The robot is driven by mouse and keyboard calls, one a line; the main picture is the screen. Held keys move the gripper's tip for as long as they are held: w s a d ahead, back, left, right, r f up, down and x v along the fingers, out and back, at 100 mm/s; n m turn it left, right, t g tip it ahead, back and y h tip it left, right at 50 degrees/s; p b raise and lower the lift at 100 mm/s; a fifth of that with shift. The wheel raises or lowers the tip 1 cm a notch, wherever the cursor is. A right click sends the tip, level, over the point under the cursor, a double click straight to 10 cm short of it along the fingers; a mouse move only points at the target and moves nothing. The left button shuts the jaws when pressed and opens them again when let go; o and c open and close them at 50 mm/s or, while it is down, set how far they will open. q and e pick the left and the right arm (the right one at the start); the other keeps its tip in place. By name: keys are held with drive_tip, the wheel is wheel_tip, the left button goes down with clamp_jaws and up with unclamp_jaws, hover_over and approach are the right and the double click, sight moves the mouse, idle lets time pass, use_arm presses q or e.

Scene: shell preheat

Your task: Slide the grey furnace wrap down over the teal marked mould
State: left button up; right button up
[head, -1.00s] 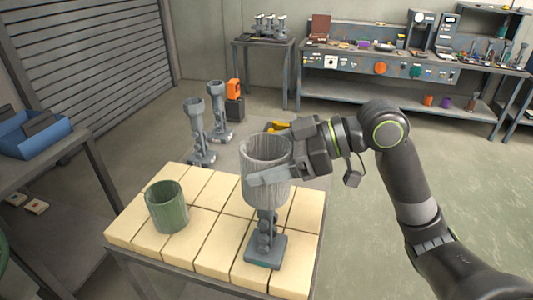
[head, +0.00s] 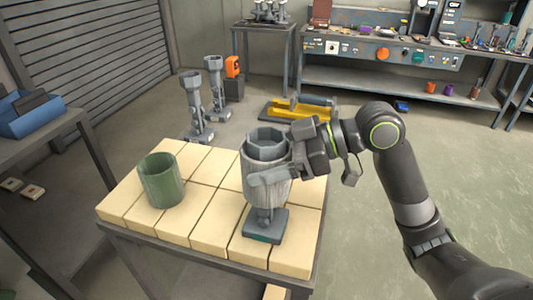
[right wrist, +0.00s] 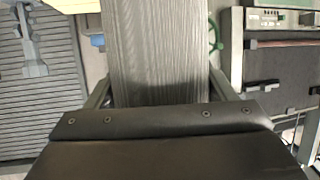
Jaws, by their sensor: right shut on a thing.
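The grey furnace wrap (head: 258,178) is an upright, open, streaked cylinder on the near table. It is around the cup of the mould, whose many-sided rim (head: 266,136) shows at the wrap's top. The mould's stem shows a little below the wrap, and its dark teal-grey base (head: 266,228) stands on the tiles. My right gripper (head: 272,170) reaches in from the right and is shut on the wrap, with one finger across its front. In the right wrist view the wrap (right wrist: 155,50) is between the fingers. My left gripper is not in view.
A green open cylinder (head: 161,181) stands left on the tiled table (head: 212,205). Two grey moulds (head: 195,105) stand behind the table, near an orange device (head: 232,66). A yellow-and-grey object (head: 298,108) lies behind the wrap. The workbench (head: 400,60) is far back. The floor at right is clear.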

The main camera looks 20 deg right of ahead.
drive_tip(key=shift+f+b, duration=2.9)
drive_tip(key=shift+f, duration=1.2)
drive_tip(key=o, duration=1)
drive_tip(key=shift+d, duration=0.1)
drive_tip(key=p+v, duration=1.5)
drive_tip(key=v, duration=0.2)
drive_tip(key=shift+d+p, duration=0.15)
drive_tip(key=shift+p, duration=0.25)
